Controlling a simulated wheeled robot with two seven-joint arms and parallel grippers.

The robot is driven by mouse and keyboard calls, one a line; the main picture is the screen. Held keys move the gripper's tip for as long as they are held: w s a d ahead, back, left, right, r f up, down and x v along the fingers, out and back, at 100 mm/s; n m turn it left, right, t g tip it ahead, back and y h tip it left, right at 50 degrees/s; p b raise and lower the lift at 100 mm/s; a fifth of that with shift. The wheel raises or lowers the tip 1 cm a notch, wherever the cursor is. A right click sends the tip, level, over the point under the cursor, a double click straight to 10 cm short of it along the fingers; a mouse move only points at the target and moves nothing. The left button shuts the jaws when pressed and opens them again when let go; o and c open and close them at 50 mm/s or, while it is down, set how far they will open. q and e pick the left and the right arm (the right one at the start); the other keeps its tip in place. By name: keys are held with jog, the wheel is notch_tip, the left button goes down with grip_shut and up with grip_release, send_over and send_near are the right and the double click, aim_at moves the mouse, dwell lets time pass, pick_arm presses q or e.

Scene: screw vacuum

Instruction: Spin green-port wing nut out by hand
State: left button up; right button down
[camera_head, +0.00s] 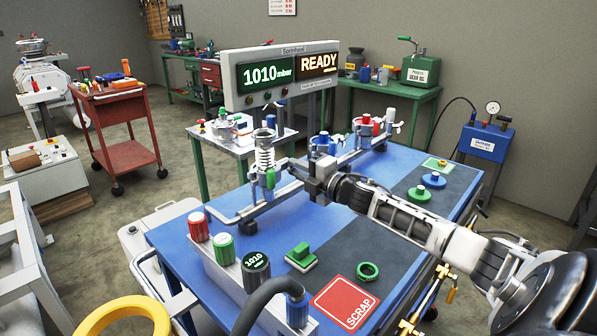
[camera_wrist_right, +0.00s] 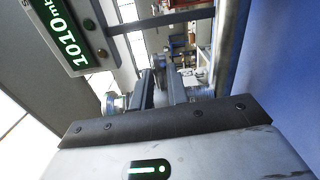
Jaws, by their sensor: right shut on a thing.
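The green-marked port (camera_head: 270,179) stands on the near left of the metal rail on the blue bench, below a coiled metal column (camera_head: 265,156). My right gripper (camera_head: 301,174) reaches in from the right, with its fingertips just beside this port. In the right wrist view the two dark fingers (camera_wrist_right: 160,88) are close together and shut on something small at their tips. This fits the port's wing nut, but the fingers hide it and its wings cannot be made out. My left gripper is not in view.
A display (camera_head: 288,75) reading 1010 mbar and READY stands behind the port. Blue and red ports (camera_head: 366,126) stand farther along. Red, green and black knobs (camera_head: 222,247), a red SCRAP mat (camera_head: 345,302) and a green ring (camera_head: 368,271) are in front.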

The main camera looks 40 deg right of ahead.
jog(key=shift+r, duration=0.15)
dwell(0.3)
jog(key=c, duration=1.4)
grip_release()
jog(key=shift+w, duration=0.1)
jog(key=s+d, duration=0.1)
jog(key=s, duration=1.5)
jog(key=shift+p, duration=0.3)
jog(key=shift+d, duration=0.1)
